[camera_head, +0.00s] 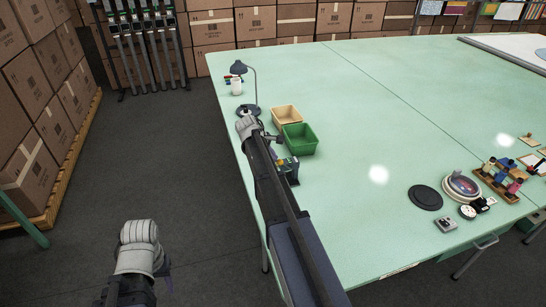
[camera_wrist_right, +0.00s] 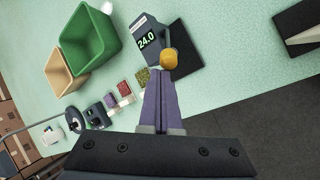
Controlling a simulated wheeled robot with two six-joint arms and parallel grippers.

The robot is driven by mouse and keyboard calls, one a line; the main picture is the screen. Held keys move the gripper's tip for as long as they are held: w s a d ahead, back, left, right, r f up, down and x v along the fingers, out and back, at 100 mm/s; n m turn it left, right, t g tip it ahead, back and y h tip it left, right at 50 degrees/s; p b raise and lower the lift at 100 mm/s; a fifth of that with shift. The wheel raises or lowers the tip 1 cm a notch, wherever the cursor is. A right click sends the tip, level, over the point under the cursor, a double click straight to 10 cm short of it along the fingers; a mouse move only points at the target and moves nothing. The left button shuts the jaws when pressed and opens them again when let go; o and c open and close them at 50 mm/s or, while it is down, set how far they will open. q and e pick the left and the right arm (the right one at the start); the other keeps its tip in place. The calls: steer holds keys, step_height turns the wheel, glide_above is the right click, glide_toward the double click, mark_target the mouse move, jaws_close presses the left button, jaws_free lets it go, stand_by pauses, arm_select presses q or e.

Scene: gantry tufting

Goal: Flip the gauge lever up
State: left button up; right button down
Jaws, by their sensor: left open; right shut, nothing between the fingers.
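The gauge (camera_wrist_right: 143,24) is a dark grey unit with a display reading 24.0, standing on a black base (camera_wrist_right: 191,52). In the head view the gauge (camera_head: 290,168) is partly behind my right arm, beside the green bin. My left gripper (camera_head: 167,271) is open and empty over the floor, left of the table.
A green bin (camera_head: 300,139) and a tan bin (camera_head: 287,115) stand close to the gauge, with a desk lamp (camera_head: 240,70) behind. A black disc (camera_head: 425,197) and other items sit at right; the table's middle is clear.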

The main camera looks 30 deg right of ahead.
steer(key=shift+w, duration=0.1)
stand_by(0.3)
steer(key=w+a+r+p, duration=0.2)
steer(key=a+r+p, duration=0.4)
steer(key=shift+a+r+p, duration=0.15)
steer(key=shift+r+p, duration=0.2)
steer(key=shift+r, duration=0.05)
stand_by(0.4)
steer(key=a+f+h+b, duration=0.2)
steer(key=f+h+b, duration=0.2)
steer(key=b, duration=1)
steer(key=w+a+f+n+g+h+b, duration=0.1)
steer(key=a+f+h+b, duration=0.2)
steer(key=f+b, duration=0.8)
steer(key=h+b, duration=0.1)
steer(key=b, duration=0.2)
steer(key=shift+f+h, duration=0.3)
steer(key=shift+h, duration=0.1)
